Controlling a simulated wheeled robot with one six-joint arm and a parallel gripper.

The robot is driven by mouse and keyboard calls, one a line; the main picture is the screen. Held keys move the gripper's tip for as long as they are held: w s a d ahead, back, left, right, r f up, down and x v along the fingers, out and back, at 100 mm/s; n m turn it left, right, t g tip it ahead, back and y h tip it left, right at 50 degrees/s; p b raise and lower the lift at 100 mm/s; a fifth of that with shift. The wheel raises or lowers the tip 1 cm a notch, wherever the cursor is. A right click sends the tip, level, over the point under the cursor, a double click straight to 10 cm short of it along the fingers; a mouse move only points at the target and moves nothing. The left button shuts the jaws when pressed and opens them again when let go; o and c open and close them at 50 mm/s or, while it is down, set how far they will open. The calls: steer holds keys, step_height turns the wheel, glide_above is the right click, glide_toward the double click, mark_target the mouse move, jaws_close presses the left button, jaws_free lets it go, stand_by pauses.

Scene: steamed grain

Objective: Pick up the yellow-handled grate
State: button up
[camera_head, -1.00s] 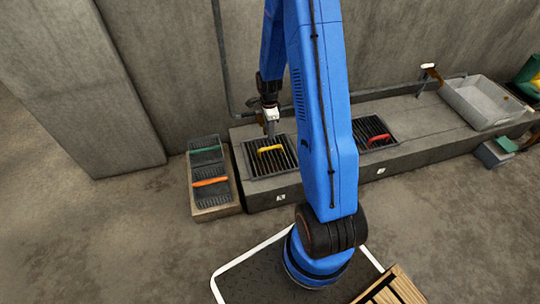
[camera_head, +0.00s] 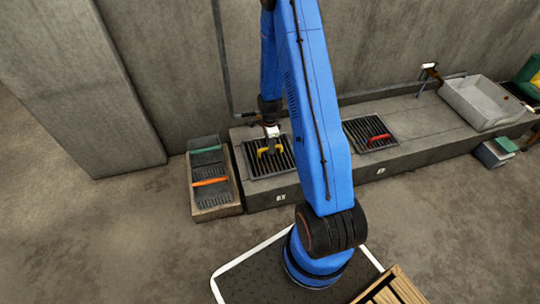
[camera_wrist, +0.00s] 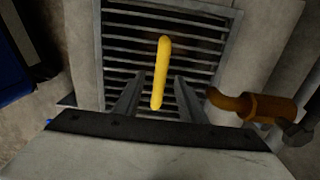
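The grate (camera_head: 283,160) with the yellow handle (camera_head: 263,152) lies over an opening in the concrete bench, left of my arm. In the wrist view the yellow handle (camera_wrist: 162,75) runs lengthwise over the dark bars of the grate (camera_wrist: 205,40). My gripper (camera_head: 270,148) is low over the handle. In the wrist view my gripper (camera_wrist: 158,78) is open, with one finger on each side of the handle's near part and a gap on both sides. I cannot tell how deep the fingertips reach.
A red-handled grate (camera_head: 372,134) lies further right on the bench. A tray (camera_head: 214,212) with green-handled and orange-handled pieces stands left of the bench. A brown tap (camera_wrist: 255,106) is close to the right finger in the wrist view. A sink (camera_head: 482,103) is at the right.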

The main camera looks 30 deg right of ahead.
steer(key=shift+f, duration=1.4)
jaws_close()
steer(key=shift+r, duration=0.1)
